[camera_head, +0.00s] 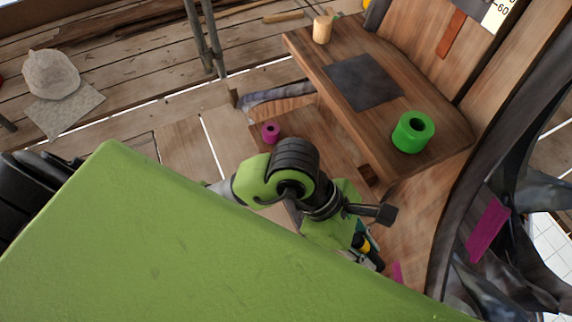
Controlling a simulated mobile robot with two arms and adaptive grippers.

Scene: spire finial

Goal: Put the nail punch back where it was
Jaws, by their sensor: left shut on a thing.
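My left gripper (355,222) is below the front edge of the wooden bench, at the end of my green and black arm. It is shut on a slim black and yellow tool (369,252), which appears to be the nail punch. My arm and the gripper hide part of the tool, and its tip cannot be made out. My right gripper is not in view.
A wooden bench (318,75) carries a dark square mat (363,82), a green ring-shaped roll (412,133) and a pale wooden cylinder (322,30). A small magenta roll (270,133) lies lower left. Magenta strips (488,230) lie at right.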

